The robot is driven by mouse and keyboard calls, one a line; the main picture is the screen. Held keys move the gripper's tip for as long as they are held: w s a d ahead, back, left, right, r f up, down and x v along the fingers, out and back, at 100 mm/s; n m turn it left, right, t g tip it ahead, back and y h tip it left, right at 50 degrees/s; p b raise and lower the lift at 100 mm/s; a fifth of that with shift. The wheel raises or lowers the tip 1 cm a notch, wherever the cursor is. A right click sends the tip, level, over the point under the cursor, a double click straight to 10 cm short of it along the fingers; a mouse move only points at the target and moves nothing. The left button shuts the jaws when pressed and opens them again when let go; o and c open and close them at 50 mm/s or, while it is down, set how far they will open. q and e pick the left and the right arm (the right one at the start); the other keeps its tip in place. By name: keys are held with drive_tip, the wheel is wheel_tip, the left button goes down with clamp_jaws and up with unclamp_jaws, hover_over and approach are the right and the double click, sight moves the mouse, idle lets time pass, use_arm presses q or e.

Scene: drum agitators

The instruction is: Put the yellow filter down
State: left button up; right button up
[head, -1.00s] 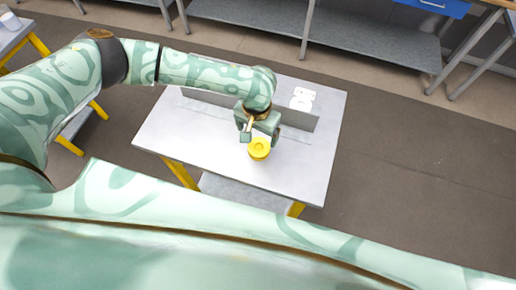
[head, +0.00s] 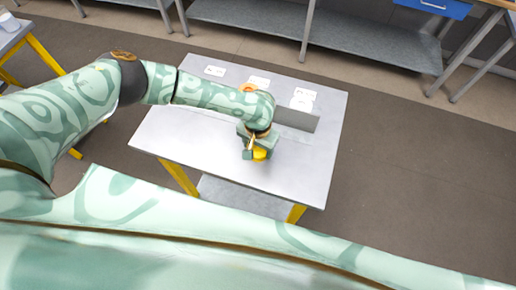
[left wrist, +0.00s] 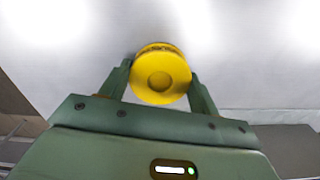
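The yellow filter (head: 260,154) is a round, ridged disc near the front middle of the grey table (head: 200,135). In the left wrist view the filter (left wrist: 161,75) sits between the two fingers, which meet its sides. My left gripper (head: 255,150) is shut on it and hides part of it in the head view. I cannot tell whether its underside touches the table. My right gripper is not in view.
A low grey divider (head: 300,119) stands across the table behind the gripper, partly hidden by my arm. White cards (head: 215,71) and an orange ring (head: 248,88) lie beyond it. The table's front and right parts are clear.

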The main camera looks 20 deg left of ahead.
use_arm(q)
drive_tip(key=shift+c, duration=1.3)
